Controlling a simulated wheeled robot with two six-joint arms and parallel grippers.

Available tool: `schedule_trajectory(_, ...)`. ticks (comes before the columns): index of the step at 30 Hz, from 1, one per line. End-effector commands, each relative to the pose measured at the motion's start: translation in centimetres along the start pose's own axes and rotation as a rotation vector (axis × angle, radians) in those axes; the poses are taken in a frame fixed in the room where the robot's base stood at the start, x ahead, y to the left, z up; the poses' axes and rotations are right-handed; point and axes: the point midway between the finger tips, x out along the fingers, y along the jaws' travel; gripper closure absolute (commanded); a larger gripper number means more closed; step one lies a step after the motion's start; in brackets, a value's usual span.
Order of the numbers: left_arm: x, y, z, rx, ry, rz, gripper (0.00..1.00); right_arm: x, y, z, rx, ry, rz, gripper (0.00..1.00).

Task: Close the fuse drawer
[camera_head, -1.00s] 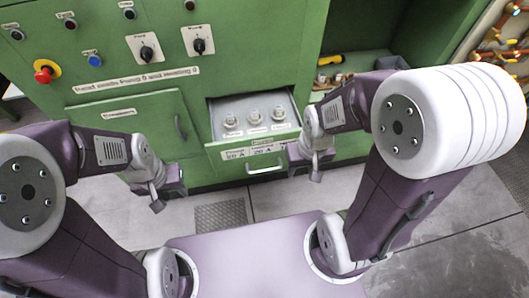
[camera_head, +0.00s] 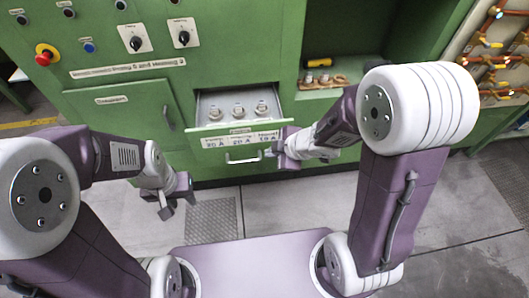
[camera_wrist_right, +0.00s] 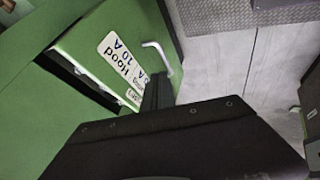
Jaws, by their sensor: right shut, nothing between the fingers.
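The fuse drawer (camera_head: 205,140) stands open from the green cabinet, with several pale fuses (camera_head: 238,111) upright inside. Its labelled front has a metal bar handle (camera_head: 236,161); the front (camera_wrist_right: 95,38) and handle (camera_wrist_right: 161,55) also show in the right wrist view. My right gripper (camera_head: 271,153) is shut and empty at the right end of the drawer front, close to the handle. In the right wrist view its dark fingers (camera_wrist_right: 157,90) lie beside the handle; I cannot tell whether they touch. My left gripper (camera_head: 179,203) looks open and empty, left of and below the drawer, apart from it.
A closed green door (camera_head: 122,112) is left of the drawer. Above it is a panel with knobs (camera_head: 135,42) and a red button (camera_head: 45,52). An open shelf (camera_head: 325,88) with small items is at the right. Floor before the cabinet is clear.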

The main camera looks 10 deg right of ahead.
Motion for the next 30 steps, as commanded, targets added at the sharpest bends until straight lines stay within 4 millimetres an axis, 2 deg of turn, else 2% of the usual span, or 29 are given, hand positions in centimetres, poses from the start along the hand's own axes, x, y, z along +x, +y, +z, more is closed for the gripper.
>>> schedule_trajectory(5, 1.5, 0.0, 0.1, 0.000, 0.000, 0.000, 0.64, 2.1, -0.2, 0.2, 0.001, 0.000, 0.000, 1.00)
schedule_trajectory(17, 6.3, -0.1, 0.7, 0.000, 0.000, 0.000, 0.64, 10.7, -0.2, 0.3, 0.002, -0.002, 0.000, 1.00)
schedule_trajectory(18, 4.8, -0.1, 0.5, 0.000, -0.001, 0.000, 0.64, 10.2, 1.1, -0.1, 0.004, -0.003, 0.002, 1.00)
schedule_trajectory(22, 4.0, -0.1, 0.4, 0.000, 0.001, 0.000, 0.64, 11.0, 2.8, -0.1, 0.004, -0.003, 0.002, 1.00)
schedule_trajectory(30, 3.7, -0.1, 0.4, 0.000, 0.000, 0.000, 0.64, 11.7, 3.7, 0.1, 0.004, -0.003, 0.003, 1.00)
